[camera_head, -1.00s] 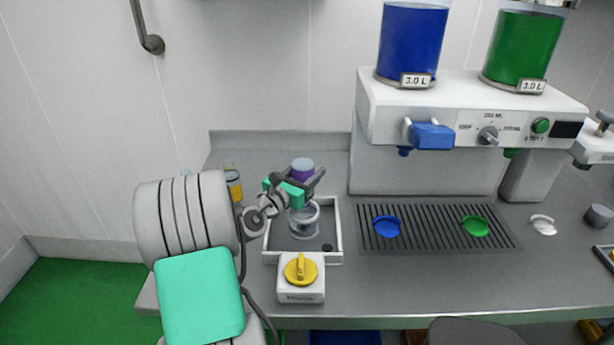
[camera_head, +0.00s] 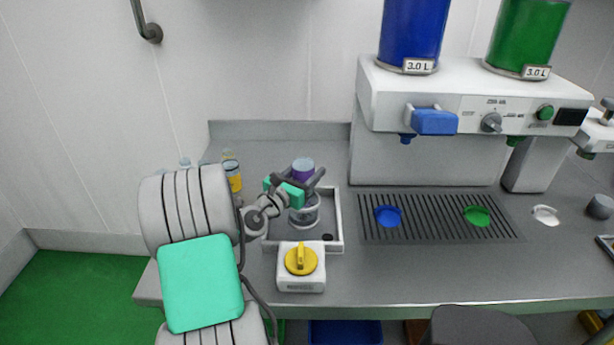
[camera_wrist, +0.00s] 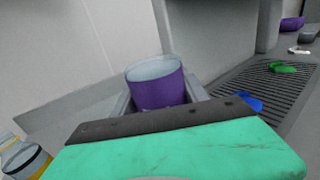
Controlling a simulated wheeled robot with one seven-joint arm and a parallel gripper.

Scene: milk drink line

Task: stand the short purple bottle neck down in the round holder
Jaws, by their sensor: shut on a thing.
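The short purple bottle (camera_head: 303,169) is held neck down, its pale bottom facing up, in the head view. In the wrist view its purple body and open-looking pale end (camera_wrist: 156,83) show beyond the gripper's green and dark palm. My gripper (camera_head: 305,188) is shut on the bottle, directly over the round holder (camera_head: 305,214). The holder is a clear and grey ring in a white-rimmed tray. The bottle's neck is hidden by the gripper and the holder's rim, so I cannot tell whether it rests in the holder.
A white box with a yellow knob (camera_head: 301,260) stands in front of the tray (camera_head: 338,222). Bottles with yellow labels (camera_head: 233,177) stand left, behind my arm. The dispenser (camera_head: 460,110) and its drip grate (camera_head: 436,218) are to the right. Bare counter lies in front of the grate.

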